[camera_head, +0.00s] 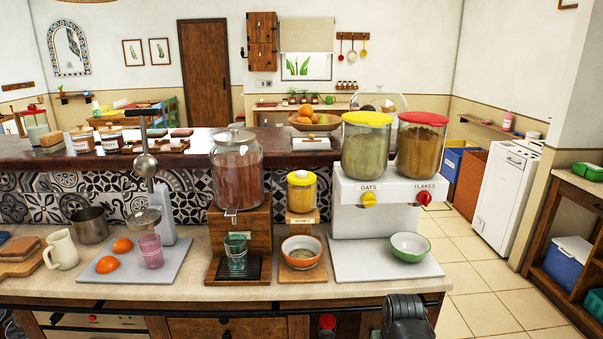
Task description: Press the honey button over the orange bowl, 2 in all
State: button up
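The honey dispenser (301,194) is a clear jar of amber honey with a yellow lid, on a wooden stand with a small label (303,220) on its front. I cannot make out its button clearly at this size. The orange bowl (287,258), orange outside and pale inside, stands upright on the stand's wooden base, below the jar; something brownish lies in its bottom. A dark part of my arm, seemingly my gripper (405,318), shows at the bottom edge, right of the bowl and in front of the counter. Its fingers cannot be made out, and it touches neither.
Left of the honey stands a large drink dispenser (237,175) with a green glass (236,252) under it. Right are the oats (367,150) and flakes (420,152) dispensers, with a green bowl (409,247) before them. The counter's front strip is mostly clear.

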grip_shut()
dwell(1.4)
